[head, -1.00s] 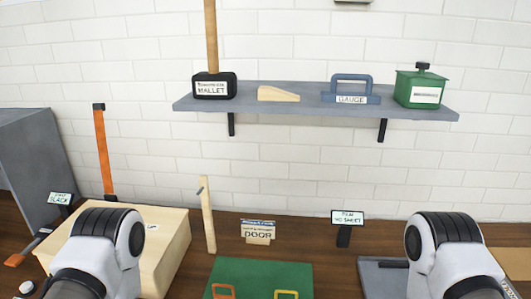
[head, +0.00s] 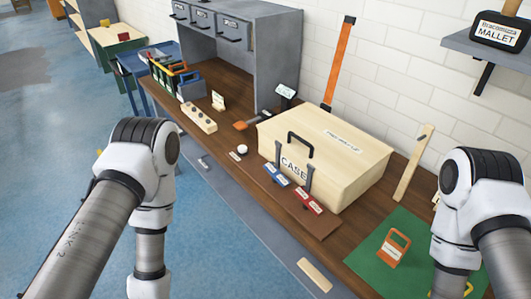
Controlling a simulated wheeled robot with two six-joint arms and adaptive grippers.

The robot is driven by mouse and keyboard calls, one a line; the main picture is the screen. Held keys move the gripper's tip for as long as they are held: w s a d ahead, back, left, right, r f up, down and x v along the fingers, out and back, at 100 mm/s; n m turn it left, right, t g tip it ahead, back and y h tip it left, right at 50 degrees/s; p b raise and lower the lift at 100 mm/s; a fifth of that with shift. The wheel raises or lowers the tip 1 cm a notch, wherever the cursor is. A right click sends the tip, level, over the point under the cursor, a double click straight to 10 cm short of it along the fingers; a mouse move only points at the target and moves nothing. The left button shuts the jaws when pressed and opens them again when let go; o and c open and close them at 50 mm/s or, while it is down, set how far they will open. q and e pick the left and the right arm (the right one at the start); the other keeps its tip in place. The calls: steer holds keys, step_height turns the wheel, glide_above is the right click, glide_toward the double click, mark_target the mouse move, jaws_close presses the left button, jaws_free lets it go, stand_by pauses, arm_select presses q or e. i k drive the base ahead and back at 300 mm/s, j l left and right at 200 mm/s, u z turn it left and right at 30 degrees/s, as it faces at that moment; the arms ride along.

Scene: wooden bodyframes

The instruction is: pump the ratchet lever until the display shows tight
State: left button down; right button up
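A small display (head: 286,91) on a dark stand is on the bench behind the wooden case; its text is too small to read now. A dark lever with an orange end (head: 247,124) lies on the bench left of the case, below the display. An orange strap (head: 338,62) runs up the wall behind the case. The pale wooden case (head: 345,165) has a black handle and a CASE label. My two arms show at left and right, but both grippers are below the picture edge.
A grey cabinet (head: 262,45) stands at the bench's back left. A wooden block with knobs (head: 198,117), a white button (head: 242,149) and red and blue clips (head: 308,199) are near the front. A green mat (head: 372,262) lies right. Blue floor is open at left.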

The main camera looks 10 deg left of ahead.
mark_target(241, 125)
steer(key=j+z, duration=0.1)
steer(key=z, duration=0.3)
steer(key=j+z, duration=0.1)
steer(key=z, duration=0.35)
steer(key=j+z, duration=0.1)
steer(key=z, duration=0.3)
steer(key=j+z, duration=0.2)
steer(key=j, duration=0.25)
steer(key=k+j+z, duration=0.15)
steer(key=j, duration=0.25)
steer(key=j+z, duration=0.2)
steer(key=j, duration=0.2)
steer(key=k+j+z, duration=0.2)
steer(key=j, duration=0.2)
steer(key=k+j+z, duration=0.15)
steer(key=j, duration=0.25)
steer(key=k+j+z, duration=0.2)
steer(key=j, duration=0.2)
steer(key=i, duration=0.1)
